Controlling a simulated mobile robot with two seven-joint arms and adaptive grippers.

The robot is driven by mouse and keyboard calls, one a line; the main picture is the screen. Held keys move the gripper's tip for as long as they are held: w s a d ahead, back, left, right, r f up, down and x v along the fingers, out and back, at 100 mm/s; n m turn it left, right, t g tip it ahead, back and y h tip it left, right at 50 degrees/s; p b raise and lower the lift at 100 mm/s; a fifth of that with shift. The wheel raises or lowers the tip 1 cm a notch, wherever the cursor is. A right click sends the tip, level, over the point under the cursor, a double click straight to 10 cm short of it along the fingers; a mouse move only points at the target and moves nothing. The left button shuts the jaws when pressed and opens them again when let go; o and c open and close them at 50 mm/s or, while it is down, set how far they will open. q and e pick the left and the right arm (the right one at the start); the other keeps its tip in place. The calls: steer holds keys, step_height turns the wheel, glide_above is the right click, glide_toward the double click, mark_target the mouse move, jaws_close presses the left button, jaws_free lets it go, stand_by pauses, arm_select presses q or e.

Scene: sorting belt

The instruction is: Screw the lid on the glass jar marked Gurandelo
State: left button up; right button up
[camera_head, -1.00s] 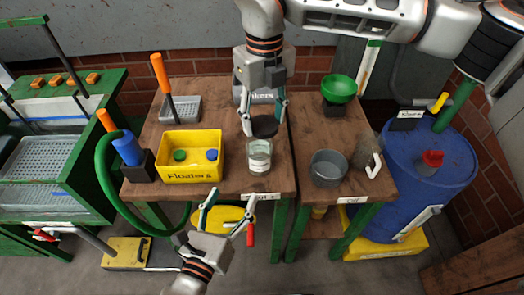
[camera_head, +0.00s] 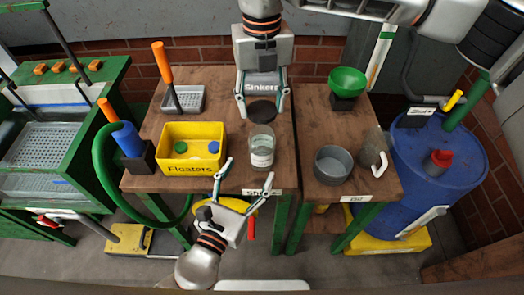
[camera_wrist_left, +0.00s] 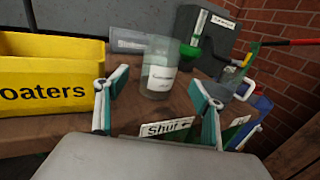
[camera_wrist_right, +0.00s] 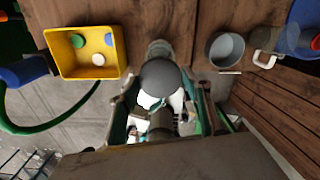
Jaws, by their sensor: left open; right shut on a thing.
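The glass jar (camera_head: 262,155) stands upright and uncovered at the front of the middle table; its label, partly legible, faces my left gripper in the left wrist view (camera_wrist_left: 160,75). My right gripper (camera_head: 261,117) is shut on the dark round lid (camera_head: 262,108), behind the jar's mouth in the head view. The lid also shows in the right wrist view (camera_wrist_right: 160,79), partly covering the jar (camera_wrist_right: 158,49). My left gripper (camera_head: 249,168) is open and empty, in front of the jar, fingers pointing at it; I see no contact.
The yellow Floaters bin (camera_head: 192,168) stands left of the jar with caps inside. A grey pot (camera_head: 333,178) and a pitcher (camera_head: 371,155) stand on the right table. A grey Sinkers container (camera_head: 262,87) is behind the lid. Table space just beside the jar is clear.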

mark_target(266, 138)
arm_select(q)
steer(key=x, duration=0.9)
steer(key=shift+w+d, duration=0.1)
steer(key=shift+w, duration=0.2)
steer(key=c, duration=1.7)
arm_select(e)
steer(key=shift+f, duration=2.5)
